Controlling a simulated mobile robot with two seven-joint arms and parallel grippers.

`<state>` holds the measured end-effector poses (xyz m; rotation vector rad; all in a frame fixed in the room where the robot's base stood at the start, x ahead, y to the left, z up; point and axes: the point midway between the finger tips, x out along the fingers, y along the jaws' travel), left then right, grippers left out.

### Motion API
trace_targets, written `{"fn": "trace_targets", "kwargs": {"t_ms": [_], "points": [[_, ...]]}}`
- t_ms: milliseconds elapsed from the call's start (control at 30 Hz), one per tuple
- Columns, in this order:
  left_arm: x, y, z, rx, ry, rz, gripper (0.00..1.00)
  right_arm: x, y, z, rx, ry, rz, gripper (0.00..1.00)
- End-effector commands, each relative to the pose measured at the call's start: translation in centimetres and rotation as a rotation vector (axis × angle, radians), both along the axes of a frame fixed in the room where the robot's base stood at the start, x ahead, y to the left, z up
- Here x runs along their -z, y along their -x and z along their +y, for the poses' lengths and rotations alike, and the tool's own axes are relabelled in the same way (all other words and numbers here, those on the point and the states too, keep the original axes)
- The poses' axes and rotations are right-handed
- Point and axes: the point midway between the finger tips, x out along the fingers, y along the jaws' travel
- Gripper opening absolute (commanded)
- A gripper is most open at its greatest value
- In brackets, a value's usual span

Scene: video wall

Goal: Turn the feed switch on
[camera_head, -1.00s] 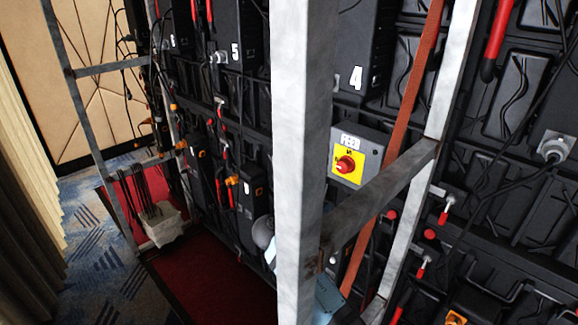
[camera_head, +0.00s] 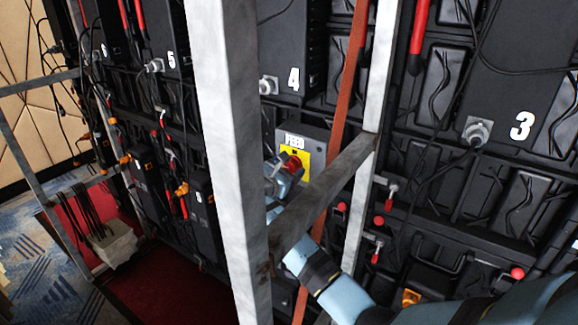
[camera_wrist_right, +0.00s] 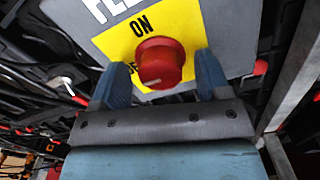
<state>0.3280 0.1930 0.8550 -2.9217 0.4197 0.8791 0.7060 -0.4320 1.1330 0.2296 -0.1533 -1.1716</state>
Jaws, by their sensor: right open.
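The feed switch is a red knob (camera_head: 292,164) on a yellow plate (camera_head: 304,153), on a grey box (camera_head: 316,133) marked FEED on the video wall. In the right wrist view the red knob (camera_wrist_right: 160,62) sits below the word ON, with OFF partly hidden at its left. A pale mark shows low on the knob face. My right gripper (camera_head: 284,170) is at the knob, reaching behind the grey frame. In the wrist view its open fingers (camera_wrist_right: 158,78) stand either side of the knob, with gaps visible. My left gripper is not in view.
A grey upright post (camera_head: 228,160) stands left of the switch, and a slanted grey bar (camera_head: 325,190) crosses in front of my right arm. An orange strap (camera_head: 341,95) hangs right of the box. Several cables and red-handled levers line the wall.

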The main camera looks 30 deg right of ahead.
Motion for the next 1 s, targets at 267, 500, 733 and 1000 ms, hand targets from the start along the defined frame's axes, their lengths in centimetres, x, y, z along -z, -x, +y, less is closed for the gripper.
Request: {"fn": "trace_targets", "kwargs": {"t_ms": [267, 500, 733, 1000], "points": [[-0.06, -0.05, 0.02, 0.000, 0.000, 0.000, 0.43, 0.03, -0.19, -0.47, 0.000, 0.000, -0.001, 0.70], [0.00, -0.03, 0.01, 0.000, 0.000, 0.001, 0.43, 0.03, -0.19, -0.45, 0.000, 0.000, -0.001, 0.35], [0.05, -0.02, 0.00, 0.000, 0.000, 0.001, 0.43, 0.07, -0.17, -0.44, 0.000, -0.002, -0.003, 0.20], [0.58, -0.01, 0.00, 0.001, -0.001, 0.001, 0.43, 0.21, -0.15, -0.43, 0.000, -0.031, -0.072, 0.20]]}}
